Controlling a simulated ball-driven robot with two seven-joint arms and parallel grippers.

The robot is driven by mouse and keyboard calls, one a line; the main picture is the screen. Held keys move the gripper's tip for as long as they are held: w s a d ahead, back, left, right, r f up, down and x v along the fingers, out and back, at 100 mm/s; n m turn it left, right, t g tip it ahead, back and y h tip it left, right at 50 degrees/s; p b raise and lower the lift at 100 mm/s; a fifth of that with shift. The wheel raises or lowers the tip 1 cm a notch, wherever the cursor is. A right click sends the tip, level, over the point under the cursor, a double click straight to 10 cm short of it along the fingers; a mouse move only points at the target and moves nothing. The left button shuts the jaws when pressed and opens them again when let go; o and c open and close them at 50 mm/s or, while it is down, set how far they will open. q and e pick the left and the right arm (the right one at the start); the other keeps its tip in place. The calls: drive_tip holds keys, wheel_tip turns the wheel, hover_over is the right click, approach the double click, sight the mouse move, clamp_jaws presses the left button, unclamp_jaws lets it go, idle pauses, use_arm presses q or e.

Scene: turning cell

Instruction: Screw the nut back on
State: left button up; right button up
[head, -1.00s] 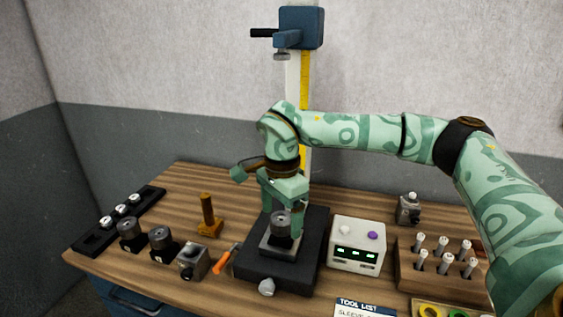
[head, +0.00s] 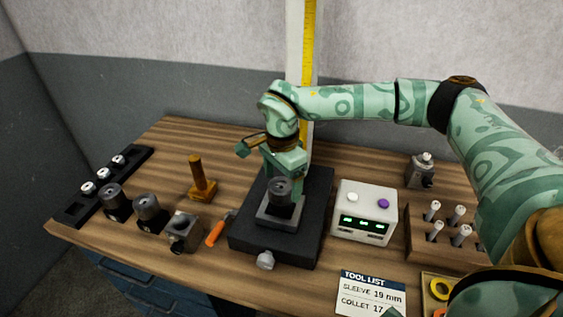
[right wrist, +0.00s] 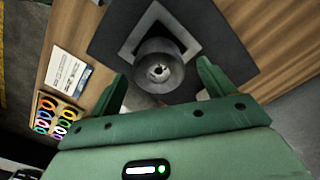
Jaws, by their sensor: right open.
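A grey round nut-like piece (head: 280,187) sits upright on the square holder (head: 279,216) of the dark fixture block (head: 315,200) in the middle of the bench. In the right wrist view the round piece (right wrist: 160,66) shows end-on, with a pale hole at its centre. My right gripper (head: 284,172) is open, just behind and over this piece. Its two fingers stand apart on either side in the right wrist view, with a visible gap to the piece. Whether the piece is seated or threaded I cannot tell. My left gripper is not in view.
Two similar grey round pieces (head: 149,208) on black bases and a grey block (head: 182,231) stand at left. An orange-handled tool (head: 216,233) lies beside the fixture. A white box (head: 364,210) with buttons and a rack (head: 418,240) of pins stand at right.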

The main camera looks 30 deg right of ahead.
drive_tip(key=shift+f, duration=1.15)
drive_tip(key=c, duration=1.1)
drive_tip(key=m, duration=0.1)
drive_tip(key=m+p, duration=0.1)
drive_tip(key=m, duration=0.1)
drive_tip(key=shift+s+a+r+p, duration=0.1)
drive_tip(key=shift+s+r+p, duration=0.05)
drive_tip(key=shift+r+p, duration=0.15)
drive_tip(key=shift+c, duration=0.2)
drive_tip(key=m+p, duration=0.1)
drive_tip(key=m, duration=0.3)
drive_tip(key=shift+f+m+p, duration=0.25)
drive_tip(key=shift+m+p, duration=0.05)
drive_tip(key=shift+m, duration=0.8)
